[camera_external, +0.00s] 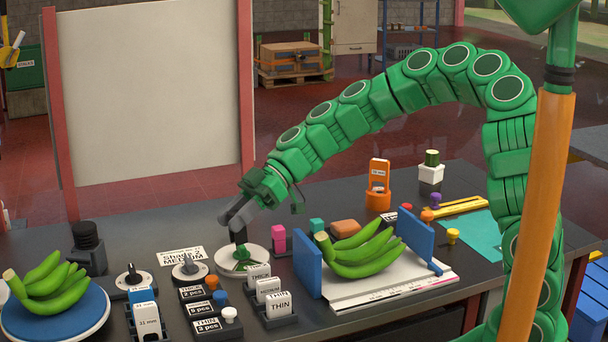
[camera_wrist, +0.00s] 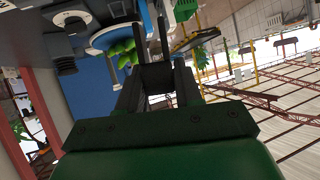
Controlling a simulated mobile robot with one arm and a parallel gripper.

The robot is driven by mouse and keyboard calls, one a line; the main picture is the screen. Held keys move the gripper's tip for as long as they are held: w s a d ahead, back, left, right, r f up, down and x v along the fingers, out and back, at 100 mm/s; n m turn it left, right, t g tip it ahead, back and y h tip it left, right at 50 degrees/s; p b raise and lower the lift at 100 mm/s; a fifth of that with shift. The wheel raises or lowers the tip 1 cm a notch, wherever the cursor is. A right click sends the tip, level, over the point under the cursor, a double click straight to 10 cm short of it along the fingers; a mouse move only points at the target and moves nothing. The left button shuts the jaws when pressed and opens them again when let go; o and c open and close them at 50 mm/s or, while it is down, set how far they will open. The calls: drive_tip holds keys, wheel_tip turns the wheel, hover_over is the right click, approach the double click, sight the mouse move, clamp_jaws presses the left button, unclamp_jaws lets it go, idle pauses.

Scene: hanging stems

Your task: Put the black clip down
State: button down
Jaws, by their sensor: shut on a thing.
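My gripper (camera_external: 238,216) is at the end of the green arm, low over the dark table. It is shut on a small dark piece, apparently the black clip (camera_external: 240,236), which hangs just above a round white dish (camera_external: 258,267). A green object (camera_external: 243,254) sits on that dish. I cannot tell whether the clip touches the dish or the green object. In the wrist view my gripper (camera_wrist: 158,80) shows dark fingers close around a dark block, and its outline is hard to separate from them.
Left of the dish are two white dials (camera_external: 189,271) (camera_external: 134,280) with black knobs. Labelled blocks (camera_external: 276,303) stand in front. A white measuring board (camera_external: 380,290) with green bananas (camera_external: 360,252) between blue end plates (camera_external: 307,265) is to the right. More bananas lie on a blue plate (camera_external: 85,318).

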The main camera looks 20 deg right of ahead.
drive_tip(key=s+a+r+n+g, duration=0.1)
drive_tip(key=s+a, duration=0.2)
drive_tip(key=a, duration=0.2)
drive_tip(key=s+a+n, duration=0.1)
drive_tip(key=s+a, duration=0.2)
drive_tip(key=a, duration=0.2)
drive_tip(key=shift+w+a+f, duration=1.4)
drive_tip(key=shift+a+f, duration=0.55)
drive_tip(key=shift+f, duration=0.2)
drive_tip(key=shift+w+a+f, duration=1.4)
drive_tip(key=shift+a+f, duration=0.5)
drive_tip(key=shift+f, duration=0.2)
drive_tip(key=shift+w+a+f, duration=1.4)
drive_tip(key=shift+a+f, duration=0.55)
drive_tip(key=shift+f, duration=0.2)
drive_tip(key=shift+f, duration=0.3)
drive_tip(key=c, duration=0.8)
unclamp_jaws()
drive_tip(key=shift+o, duration=0.2)
